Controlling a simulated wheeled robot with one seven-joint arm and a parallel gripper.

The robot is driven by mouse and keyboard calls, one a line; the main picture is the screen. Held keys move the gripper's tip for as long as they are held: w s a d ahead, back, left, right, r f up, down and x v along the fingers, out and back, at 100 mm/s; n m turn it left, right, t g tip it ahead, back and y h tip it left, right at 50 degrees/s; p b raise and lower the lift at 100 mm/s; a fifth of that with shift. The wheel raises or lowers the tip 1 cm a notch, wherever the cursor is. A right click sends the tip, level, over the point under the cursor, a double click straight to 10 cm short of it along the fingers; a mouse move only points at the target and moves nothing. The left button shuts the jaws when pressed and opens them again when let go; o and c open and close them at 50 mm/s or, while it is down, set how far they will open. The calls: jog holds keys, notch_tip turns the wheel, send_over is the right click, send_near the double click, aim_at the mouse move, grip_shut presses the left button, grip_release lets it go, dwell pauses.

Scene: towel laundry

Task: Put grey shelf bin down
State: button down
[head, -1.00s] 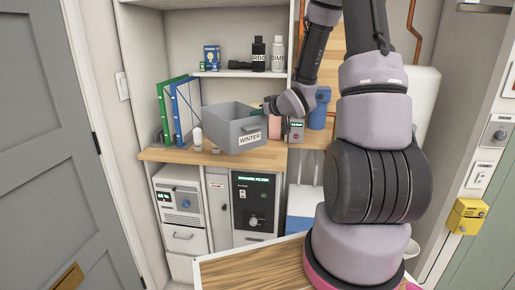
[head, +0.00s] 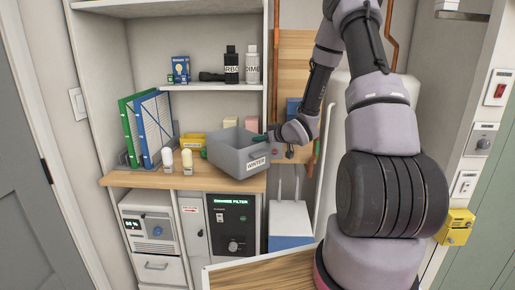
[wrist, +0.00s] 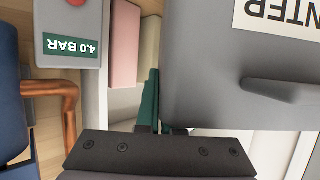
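The grey shelf bin (head: 228,157), labelled WINTER, is in the head view at the front of the wooden counter, slightly tilted. It appears held in the air over the counter's front edge; I cannot tell whether its underside touches. My gripper (head: 259,138) reaches it from the right and is shut on its right-side wall. In the wrist view, the bin's grey wall (wrist: 210,75) fills the upper right, with its handle and label upside down. My gripper's green fingers (wrist: 153,112) are at the bin's edge, partly hidden by it.
The wooden counter (head: 125,179) holds green and blue binders (head: 153,128), two white bottles (head: 187,160) left of the bin, and a yellow bin (head: 193,143) behind. A pink box (head: 251,124) is behind the bin. A grey 4.0 BAR device (wrist: 70,30) is close by.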

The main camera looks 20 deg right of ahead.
jog(key=shift+f, duration=1.7)
jog(key=shift+f, duration=0.1)
jog(key=c, duration=1.1)
grip_release()
jog(key=shift+o, duration=0.2)
